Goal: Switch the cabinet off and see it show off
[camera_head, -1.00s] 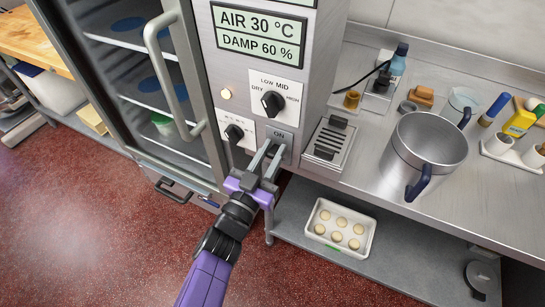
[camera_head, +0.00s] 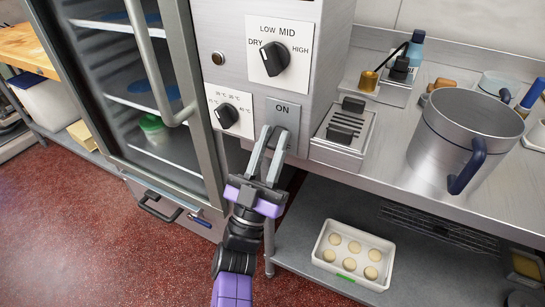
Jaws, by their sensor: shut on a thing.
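The cabinet's grey switch plate (camera_head: 284,108) is marked ON at its top and sits low on the control panel. My gripper (camera_head: 275,133) reaches up to the plate's lower part. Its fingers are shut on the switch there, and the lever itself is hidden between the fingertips. The round lamp (camera_head: 218,58) on the panel looks dull brown. The cabinet (camera_head: 205,120) has a glass door with a long handle on the left. The cabinet's display is outside the picture.
Above the switch is a LOW/MID/HIGH/DRY knob (camera_head: 274,58), with a smaller temperature knob (camera_head: 227,116) to its left. A slotted metal unit (camera_head: 343,130) and a steel pot (camera_head: 455,140) stand on the counter to the right. A dough tray (camera_head: 352,252) lies on the lower shelf.

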